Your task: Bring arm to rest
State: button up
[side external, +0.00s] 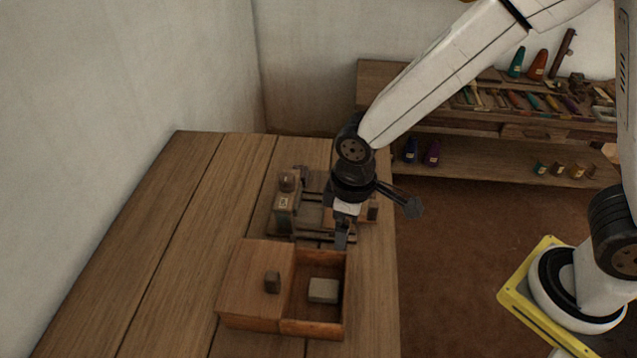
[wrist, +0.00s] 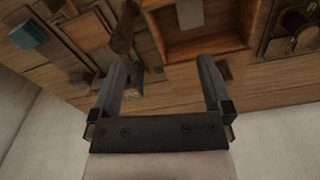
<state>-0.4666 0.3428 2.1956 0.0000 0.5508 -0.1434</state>
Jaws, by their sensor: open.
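My gripper (side external: 342,240) points down over the wooden table, at the back edge of an open wooden box (side external: 318,327). It also shows in the wrist view (wrist: 162,65), with its two fingers apart and nothing between them. Whether a fingertip touches the box cannot be told. The box has a lid (side external: 252,270) with a small dark knob (side external: 272,282) over its left part. A pale grey block (side external: 323,290) lies in the uncovered right part.
A wooden fixture (side external: 287,210) with upright blocks stands behind the box, close to my gripper. The table's left side (side external: 170,250) is clear. A shelf (side external: 480,160) with tools and coloured cones stands at the back right. A wall (side external: 120,90) borders the table.

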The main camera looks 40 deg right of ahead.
jog(key=s+d+r+m+t, duration=0.1)
jog(key=s+d+m, duration=0.1)
jog(key=d, duration=0.6)
jog(key=s+d+r+m+t, duration=0.1)
jog(key=s+d+m, duration=0.1)
jog(key=d+m, duration=0.3)
jog(key=d, duration=0.3)
jog(key=shift+r, duration=0.35)
